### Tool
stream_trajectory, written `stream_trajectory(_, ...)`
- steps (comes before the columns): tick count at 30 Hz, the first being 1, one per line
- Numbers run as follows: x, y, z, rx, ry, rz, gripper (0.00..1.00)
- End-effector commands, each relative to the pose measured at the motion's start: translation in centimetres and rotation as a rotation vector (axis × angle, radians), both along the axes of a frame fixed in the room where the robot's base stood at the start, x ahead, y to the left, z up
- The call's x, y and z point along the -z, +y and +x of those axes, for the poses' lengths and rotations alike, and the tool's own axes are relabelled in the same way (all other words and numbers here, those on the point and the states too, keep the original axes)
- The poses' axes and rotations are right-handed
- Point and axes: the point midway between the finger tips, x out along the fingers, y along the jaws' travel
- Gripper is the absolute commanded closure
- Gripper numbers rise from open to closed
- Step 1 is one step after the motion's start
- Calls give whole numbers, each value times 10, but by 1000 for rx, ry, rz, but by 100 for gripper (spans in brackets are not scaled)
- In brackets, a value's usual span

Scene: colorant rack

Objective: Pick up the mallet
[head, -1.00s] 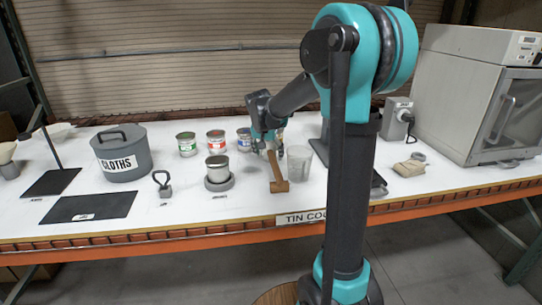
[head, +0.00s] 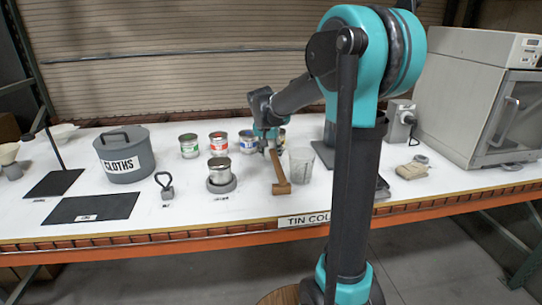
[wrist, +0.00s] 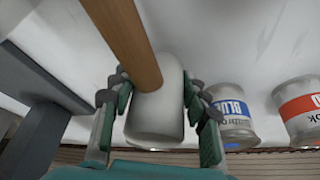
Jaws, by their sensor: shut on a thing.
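I cannot tell whether the mallet is clear of the table.
A clear cup (head: 301,165) stands close right of the handle. The blue-label can (head: 248,142) is just left of my gripper, with the red-label can (head: 218,144) beyond. A small tin (head: 220,168) sits in a grey ring at left. Dark stand (wrist: 40,110) shows beside my gripper.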

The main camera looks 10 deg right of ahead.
Motion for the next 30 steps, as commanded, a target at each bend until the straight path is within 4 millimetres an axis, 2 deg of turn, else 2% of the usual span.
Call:
stream_trajectory(5, -34, 0, 0, 0, 0, 0, 89)
stream_trajectory(12, -102, 0, -1, 0, 0, 0, 89)
stream_trajectory(18, -148, 0, 0, 0, 0, 0, 89)
stream_trajectory(24, -176, 0, 0, 0, 0, 0, 89)
stream_trajectory(30, -186, 0, 0, 0, 0, 0, 89)
